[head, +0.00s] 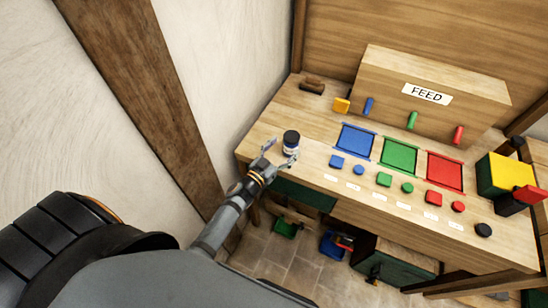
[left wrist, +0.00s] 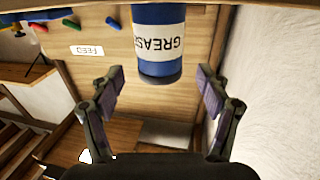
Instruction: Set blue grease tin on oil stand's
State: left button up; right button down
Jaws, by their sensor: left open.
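The blue grease tin (head: 291,142) has a dark lid and a white label, and stands upright near the left end of the wooden bench. In the left wrist view the grease tin (left wrist: 158,68) appears upside down, with GREASE on its label; part of it is cut off by the frame edge. My left gripper (head: 280,157) is open at the tin's near side. Its fingers (left wrist: 160,77) are spread to either side of the tin, with a gap showing on each side. I cannot make out an oil stand. My right gripper is not in view.
A FEED box (head: 430,82) stands at the back of the bench (head: 320,205). Blue, green and red trays (head: 355,140) and several small coloured pieces lie right of the tin. A dark brown object (head: 312,86) sits behind it. A wall is close on the left.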

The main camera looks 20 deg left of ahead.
pick_arm(q)
jog(key=b+v, duration=0.2)
jog(key=v, duration=0.7)
jog(key=shift+w, duration=0.1)
jog(key=s+a+f+n+g+y, duration=0.1)
jog(key=s+a+f+g, duration=0.15)
jog(key=f, duration=0.65)
jog(key=s+a+f+g+y, duration=0.2)
jog(key=s+f, duration=0.2)
jog(key=f, duration=0.5)
jog(key=s+a+f+n+g+y, duration=0.1)
jog(key=s+a+f+g, duration=0.15)
jog(key=f, duration=0.65)
jog(key=s+f+g, duration=0.4)
jog(key=s+f, duration=0.4)
jog(key=s, duration=0.5)
jog(key=s+f+g, duration=0.5)
jog(key=s+f, duration=0.4)
jog(key=s, duration=0.5)
jog(key=shift+a+f+y, duration=0.25)
jog(key=shift+y, duration=0.15)
jog(key=shift+s, duration=0.1)
